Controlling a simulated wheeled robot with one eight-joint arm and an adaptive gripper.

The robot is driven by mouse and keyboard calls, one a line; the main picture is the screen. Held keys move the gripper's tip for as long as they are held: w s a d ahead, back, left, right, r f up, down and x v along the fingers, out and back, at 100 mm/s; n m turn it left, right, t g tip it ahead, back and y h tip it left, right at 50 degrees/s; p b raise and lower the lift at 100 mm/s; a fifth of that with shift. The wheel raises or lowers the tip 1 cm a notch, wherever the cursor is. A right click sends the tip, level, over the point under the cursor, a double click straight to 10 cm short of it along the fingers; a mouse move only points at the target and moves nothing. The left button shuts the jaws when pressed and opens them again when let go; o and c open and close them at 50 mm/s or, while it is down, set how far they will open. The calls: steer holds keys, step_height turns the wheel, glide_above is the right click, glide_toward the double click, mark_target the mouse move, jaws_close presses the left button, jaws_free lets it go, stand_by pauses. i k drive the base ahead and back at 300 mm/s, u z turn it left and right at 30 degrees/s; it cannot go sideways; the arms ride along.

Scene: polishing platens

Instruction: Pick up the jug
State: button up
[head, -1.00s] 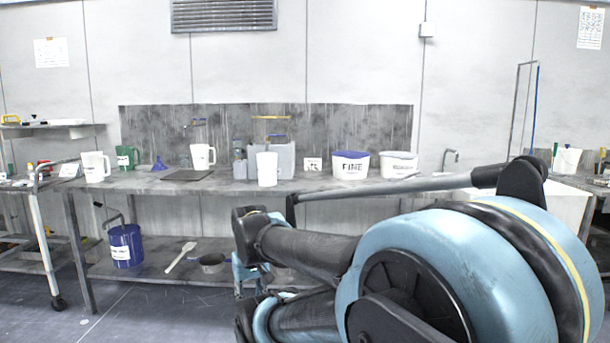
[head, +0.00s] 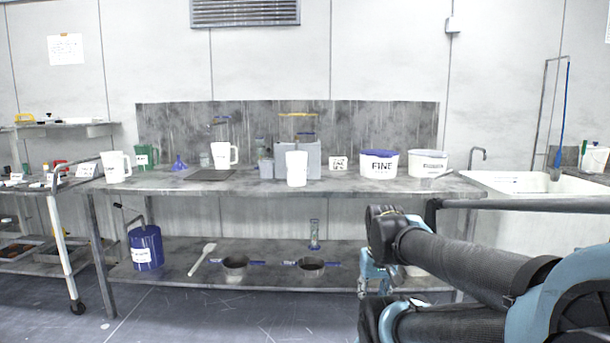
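Several jugs stand on the bench, and I cannot tell which one the task names. A white jug with a handle (head: 223,156) stands on or behind a dark mat. Another white jug (head: 117,166) stands at the bench's left end, with a green jug (head: 147,157) next to it. A plain white jug-like vessel (head: 297,169) stands near the front edge, mid-bench; no handle shows on it. My gripper (head: 376,281) hangs in front of the lower shelf, right of the middle, apart from all jugs. It is small and partly hidden by my arm; its fingers are unclear.
The grey bench (head: 330,187) also bears a blue funnel (head: 179,163), grey canisters, a FINE tub (head: 379,164) and another white tub (head: 428,164). The lower shelf holds a blue bucket (head: 146,248) and pans. A trolley (head: 60,230) stands left, a sink (head: 530,184) right. Floor in front is clear.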

mark_target(295, 160)
steer(key=z, duration=0.05)
steer(key=i, duration=1)
steer(key=u, duration=0.05)
